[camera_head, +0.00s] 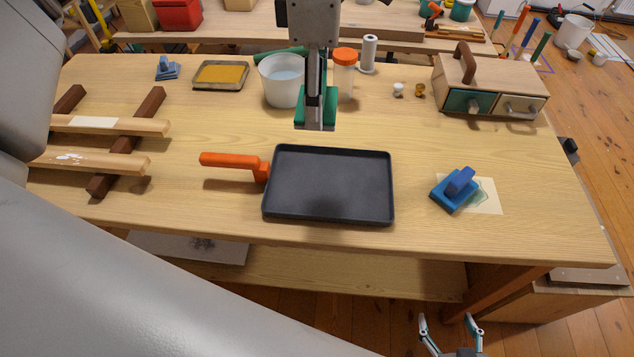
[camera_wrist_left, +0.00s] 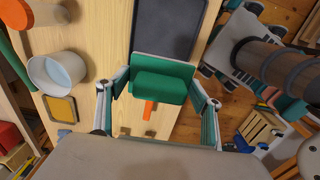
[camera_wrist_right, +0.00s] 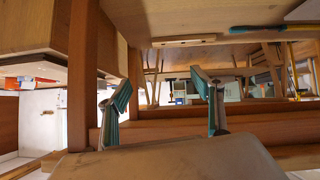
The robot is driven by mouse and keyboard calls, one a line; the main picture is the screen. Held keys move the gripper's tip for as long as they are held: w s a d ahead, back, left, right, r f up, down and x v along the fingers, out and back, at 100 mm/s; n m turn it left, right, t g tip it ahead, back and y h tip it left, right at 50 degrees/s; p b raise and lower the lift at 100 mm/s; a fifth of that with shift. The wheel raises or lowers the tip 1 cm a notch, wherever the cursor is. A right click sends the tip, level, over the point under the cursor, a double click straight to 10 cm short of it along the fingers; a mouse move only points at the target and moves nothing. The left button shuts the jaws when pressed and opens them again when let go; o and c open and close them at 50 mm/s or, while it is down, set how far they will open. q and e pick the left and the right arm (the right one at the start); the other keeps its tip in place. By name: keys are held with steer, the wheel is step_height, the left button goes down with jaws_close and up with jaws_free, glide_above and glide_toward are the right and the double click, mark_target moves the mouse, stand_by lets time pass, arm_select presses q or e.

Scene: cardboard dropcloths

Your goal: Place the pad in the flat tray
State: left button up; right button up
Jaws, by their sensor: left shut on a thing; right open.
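The green pad (camera_head: 301,112), with a pale base, is held in my left gripper (camera_head: 316,124) above the table, behind the far edge of the tray. In the left wrist view the fingers close on either side of the pad (camera_wrist_left: 162,86). The flat tray (camera_head: 330,185) is dark grey, low-rimmed and empty, lying near the table's front edge. An orange handle (camera_head: 230,162) reaches its left side; I cannot tell whether it is attached. My right gripper (camera_head: 448,324) is open and empty, below the table's front edge.
A blue-handled block (camera_head: 455,190) sits on a stained card right of the tray. Behind the pad stand a white bucket (camera_head: 281,90) and an orange-lidded jar (camera_head: 344,78). A wooden rack (camera_head: 105,140) lies left, a drawer box (camera_head: 490,85) back right.

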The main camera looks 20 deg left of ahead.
arm_select(q)
steer(key=shift+s+f, duration=0.1)
steer(key=shift+f, duration=0.05)
steer(key=b, duration=0.1)
glide_above(316, 183)
step_height(316, 183, down, 15)
steer(key=shift+f, duration=0.2)
steer(key=shift+f+b, duration=0.4)
steer(key=shift+f, duration=1.75)
steer(key=shift+f, duration=0.1)
steer(key=o, duration=1.1)
steer(key=shift+r+p, duration=0.55)
steer(key=shift+r, duration=5.6)
